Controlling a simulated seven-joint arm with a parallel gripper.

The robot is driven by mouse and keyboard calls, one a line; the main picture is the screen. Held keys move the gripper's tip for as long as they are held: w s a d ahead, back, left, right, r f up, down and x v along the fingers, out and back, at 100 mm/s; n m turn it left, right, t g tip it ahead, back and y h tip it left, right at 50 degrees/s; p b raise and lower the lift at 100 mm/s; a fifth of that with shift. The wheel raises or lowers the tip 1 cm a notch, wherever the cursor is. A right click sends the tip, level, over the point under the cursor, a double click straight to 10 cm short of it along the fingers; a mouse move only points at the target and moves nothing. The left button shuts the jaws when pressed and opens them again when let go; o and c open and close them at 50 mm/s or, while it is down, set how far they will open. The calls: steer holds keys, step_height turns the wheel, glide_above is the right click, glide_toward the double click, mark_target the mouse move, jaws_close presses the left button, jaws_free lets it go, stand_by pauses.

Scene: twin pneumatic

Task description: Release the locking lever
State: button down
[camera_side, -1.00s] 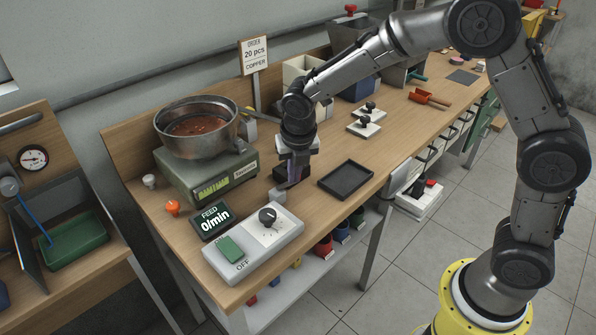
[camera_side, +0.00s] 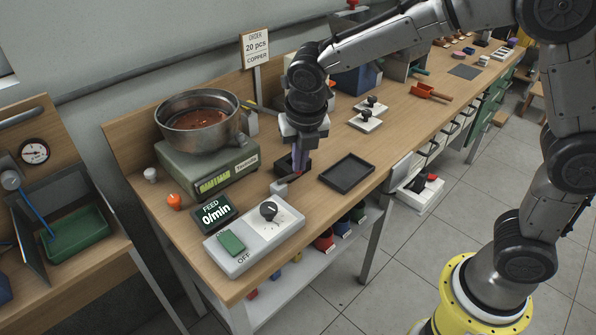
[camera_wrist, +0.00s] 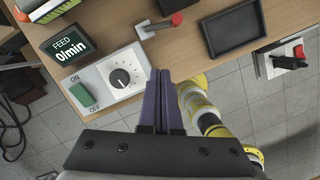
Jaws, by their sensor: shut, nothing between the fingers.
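A small grey lever with a red tip (camera_wrist: 160,26) stands on the bench between the control box and the black tray; it also shows in the side view (camera_side: 279,187). I cannot tell for certain whether it is the locking lever. My gripper (camera_side: 299,170) is shut and empty, pointing down close beside this lever's red end. In the wrist view my purple fingers (camera_wrist: 164,74) are pressed together, with the lever ahead of them. Contact cannot be made out. Another black lever with a red part (camera_wrist: 290,60) sits on a white plate beyond the bench edge; it shows in the side view (camera_side: 434,179).
The white control box (camera_side: 258,233) with knob and green switch stands at the front; the FEED display (camera_side: 214,213) reads 0/min. A black tray (camera_side: 346,175) lies right of my gripper. The bowl feeder (camera_side: 201,150) stands left. Two small black-knobbed plates (camera_side: 366,123) lie behind.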

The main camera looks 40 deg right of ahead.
steer(key=shift+v, duration=1.65)
